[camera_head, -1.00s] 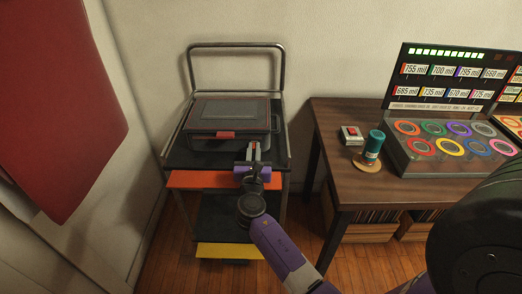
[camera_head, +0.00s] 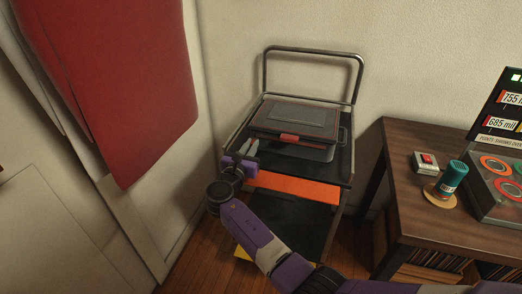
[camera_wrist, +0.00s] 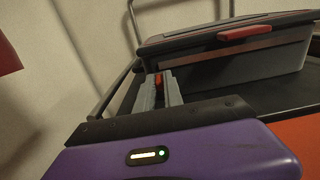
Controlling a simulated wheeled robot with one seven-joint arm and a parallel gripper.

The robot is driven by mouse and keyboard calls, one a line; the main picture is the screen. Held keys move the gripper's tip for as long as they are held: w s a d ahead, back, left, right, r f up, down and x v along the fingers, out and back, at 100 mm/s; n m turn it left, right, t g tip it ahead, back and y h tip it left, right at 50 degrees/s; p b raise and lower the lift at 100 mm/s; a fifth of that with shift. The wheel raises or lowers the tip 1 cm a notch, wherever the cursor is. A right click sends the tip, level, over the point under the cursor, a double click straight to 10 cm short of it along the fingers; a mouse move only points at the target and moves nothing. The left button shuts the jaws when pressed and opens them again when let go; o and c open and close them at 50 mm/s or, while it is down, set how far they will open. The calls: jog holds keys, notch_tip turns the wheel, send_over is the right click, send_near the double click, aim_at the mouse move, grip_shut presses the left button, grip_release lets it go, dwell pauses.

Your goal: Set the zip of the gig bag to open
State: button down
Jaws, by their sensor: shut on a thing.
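The gig bag (camera_head: 300,120) is a dark grey, box-like case with red trim and a red front patch; it lies on a black cart top. It also shows in the wrist view (camera_wrist: 235,62). My gripper (camera_head: 247,143) is at the bag's front left corner. In the wrist view its fingers (camera_wrist: 159,80) are closed around a small red piece, which looks like the zip pull (camera_wrist: 158,80); the fingers hide most of it. A red line runs along the bag's upper edge. I cannot tell how far the zip is parted.
The cart has a tall metal handle (camera_head: 314,50) behind the bag and an orange front edge (camera_head: 290,187). A red hanging cloth (camera_head: 125,80) is at the left. A wooden table (camera_head: 425,215) at the right bears a red-switch box (camera_head: 425,161) and a teal cylinder (camera_head: 452,178).

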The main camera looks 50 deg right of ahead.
jog(key=shift+w+a, duration=0.2)
jog(key=c, duration=1.4)
grip_release()
jog(key=shift+d, duration=0.1)
jog(key=shift+c, duration=0.2)
jog(key=shift+s, duration=0.1)
jog(key=p+v, duration=0.1)
jog(key=v, duration=0.7)
